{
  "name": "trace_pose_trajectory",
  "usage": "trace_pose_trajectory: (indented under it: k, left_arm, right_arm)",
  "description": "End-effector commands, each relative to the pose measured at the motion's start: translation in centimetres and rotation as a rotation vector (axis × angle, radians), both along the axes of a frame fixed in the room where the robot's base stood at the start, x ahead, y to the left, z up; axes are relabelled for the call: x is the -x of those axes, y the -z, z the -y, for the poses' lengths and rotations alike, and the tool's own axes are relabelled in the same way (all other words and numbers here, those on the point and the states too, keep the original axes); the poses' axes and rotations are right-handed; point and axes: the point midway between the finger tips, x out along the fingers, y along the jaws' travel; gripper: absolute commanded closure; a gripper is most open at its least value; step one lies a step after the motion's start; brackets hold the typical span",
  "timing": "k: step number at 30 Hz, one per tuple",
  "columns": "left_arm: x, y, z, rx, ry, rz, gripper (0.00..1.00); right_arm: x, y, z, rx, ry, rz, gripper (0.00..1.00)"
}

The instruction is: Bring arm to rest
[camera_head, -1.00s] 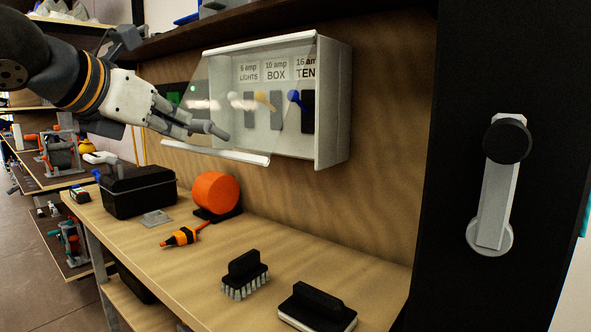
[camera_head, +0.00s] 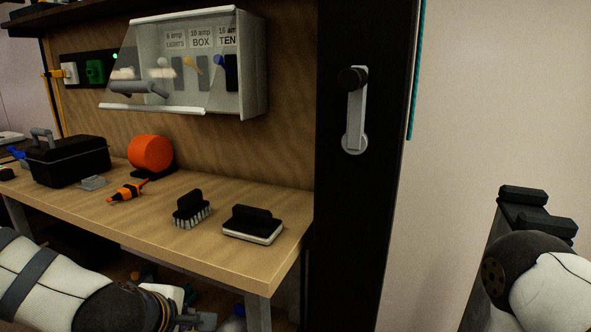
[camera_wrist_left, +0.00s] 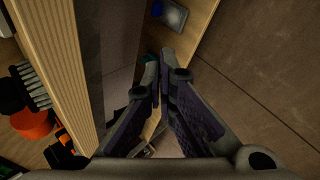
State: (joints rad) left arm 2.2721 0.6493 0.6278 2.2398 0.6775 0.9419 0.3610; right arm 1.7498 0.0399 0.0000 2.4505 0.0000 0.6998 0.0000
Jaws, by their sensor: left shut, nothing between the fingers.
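My left arm (camera_head: 50,285) comes in low at the bottom left of the head view, in front of the workbench.
The switch box (camera_head: 253,70) with a clear cover is on the wall above. A black post with a lever (camera_head: 354,120) stands right.

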Motion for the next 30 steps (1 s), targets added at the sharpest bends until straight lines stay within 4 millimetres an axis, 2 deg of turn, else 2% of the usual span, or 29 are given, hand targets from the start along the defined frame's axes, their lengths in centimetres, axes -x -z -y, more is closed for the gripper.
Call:
trace_pose_trajectory:
  k: [1, 2, 3, 5, 6, 8, 9, 12, 15, 19, 30]
  left_arm:
    - [2.7, 4.1, 0.7, -0.092, 0.132, -0.076, 1.0]
    - [4.6, 6.5, 1.0, -0.146, 0.221, -0.122, 1.0]
    - [7.3, 9.4, 1.3, -0.212, 0.345, -0.183, 1.0]
    - [11.9, 13.3, 1.4, -0.296, 0.538, -0.278, 1.0]
    - [15.2, 15.5, 1.2, -0.342, 0.67, -0.342, 1.0]
    - [20.1, 18.0, 0.5, -0.397, 0.867, -0.433, 1.0]
    - [23.3, 19.2, 0.0, -0.421, 0.989, -0.489, 1.0]
    - [29.7, 20.8, -1.6, -0.453, 1.246, -0.601, 1.0]
    - [33.5, 21.1, -2.7, -0.457, 1.406, -0.666, 1.0]
    - [35.0, 21.1, -3.3, -0.456, 1.475, -0.692, 1.0]
    - [34.8, 21.1, -3.3, -0.455, 1.469, -0.69, 1.0]
  right_arm:
    - [0.0, 0.0, 0.0, 0.0, 0.0, 0.001, 0.6]
    - [0.0, 0.0, 0.0, 0.0, 0.0, 0.001, 0.6]
    - [0.0, 0.0, 0.0, 0.0, 0.0, 0.001, 0.6]
    - [0.0, 0.0, 0.0, 0.0, 0.0, 0.001, 0.6]
    - [-0.1, 0.0, 0.0, 0.0, 0.0, 0.001, 0.6]
    - [-0.1, 0.0, 0.0, 0.0, 0.0, 0.002, 0.6]
    - [-0.1, 0.0, 0.0, 0.0, 0.0, 0.002, 0.6]
    - [-0.1, 0.0, 0.0, 0.0, 0.0, 0.002, 0.6]
    - [-0.1, 0.0, 0.0, 0.0, 0.0, 0.002, 0.6]
    - [-0.1, 0.0, 0.0, 0.0, 0.0, 0.002, 0.6]
    - [-0.1, 0.0, 0.0, 0.0, 0.0, 0.001, 0.6]
